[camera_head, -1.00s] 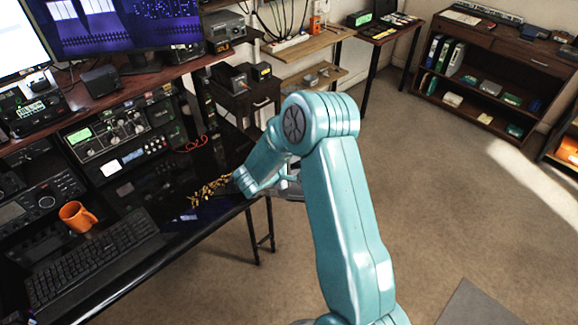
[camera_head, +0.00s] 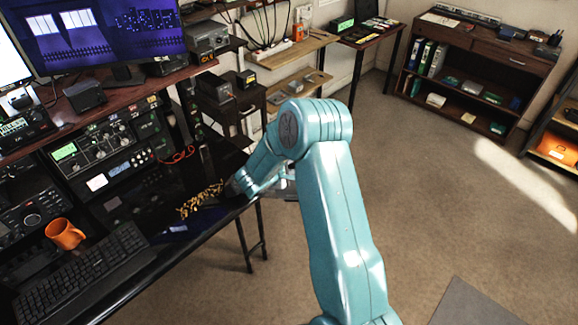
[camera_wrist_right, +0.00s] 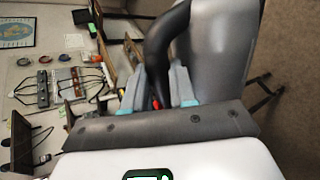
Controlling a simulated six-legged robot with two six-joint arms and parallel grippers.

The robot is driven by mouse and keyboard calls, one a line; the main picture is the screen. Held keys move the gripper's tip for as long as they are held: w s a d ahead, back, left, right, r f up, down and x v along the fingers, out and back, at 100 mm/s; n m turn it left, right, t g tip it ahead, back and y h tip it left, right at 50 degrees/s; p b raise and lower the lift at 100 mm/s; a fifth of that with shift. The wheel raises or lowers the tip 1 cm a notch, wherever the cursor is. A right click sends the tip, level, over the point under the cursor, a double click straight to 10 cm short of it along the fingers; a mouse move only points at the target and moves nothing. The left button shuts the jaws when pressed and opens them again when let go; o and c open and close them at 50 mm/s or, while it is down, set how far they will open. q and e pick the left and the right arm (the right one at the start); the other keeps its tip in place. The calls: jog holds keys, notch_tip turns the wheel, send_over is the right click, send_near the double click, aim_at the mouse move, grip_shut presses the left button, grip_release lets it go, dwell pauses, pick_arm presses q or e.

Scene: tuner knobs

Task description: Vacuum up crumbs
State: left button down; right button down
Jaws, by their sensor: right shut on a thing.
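Golden-yellow crumbs (camera_head: 200,198) lie in a loose pile on the black desk, near its right end. My right arm reaches to the desk from the lower right in the head view. My right gripper (camera_head: 243,186) is just right of the crumbs, its fingers mostly hidden there. In the right wrist view my right gripper (camera_wrist_right: 157,92) is shut on the curved black handle of a vacuum (camera_wrist_right: 165,45). A smooth grey part beside the handle looks like its body. Where its nozzle sits against the crumbs is unclear. My left gripper is out of view.
A black keyboard (camera_head: 82,268) and an orange mug (camera_head: 65,233) are on the desk left of the crumbs. Radio equipment (camera_head: 105,150) stands along the back. A red cable (camera_head: 180,155) hangs behind the crumbs. Open carpet lies right of the desk's end.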

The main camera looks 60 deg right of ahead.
jog(key=shift+d+r, duration=0.1)
jog(key=shift+r, duration=0.05)
jog(key=shift+w+d, duration=0.2)
jog(key=shift+w, duration=0.7)
jog(key=shift+w+d, duration=0.2)
jog(key=shift+w, duration=0.75)
jog(key=shift+w+d, duration=0.2)
jog(key=shift+w, duration=0.7)
jog(key=shift+w+a, duration=0.2)
jog(key=shift+a, duration=0.7)
jog(key=shift+w+a, duration=0.2)
jog(key=shift+a, duration=0.7)
jog(key=shift+w+a, duration=0.2)
jog(key=shift+a, duration=0.8)
jog(key=shift+w+a, duration=0.2)
jog(key=shift+a, duration=0.7)
jog(key=shift+w+a, duration=0.25)
jog(key=shift+a, duration=0.6)
jog(key=shift+w+a, duration=0.2)
jog(key=shift+a, duration=0.7)
jog(key=shift+w+a, duration=0.2)
jog(key=shift+a, duration=0.7)
jog(key=shift+w+a, duration=0.25)
jog(key=shift+a, duration=0.6)
jog(key=shift+w+a, duration=0.2)
jog(key=shift+a, duration=0.7)
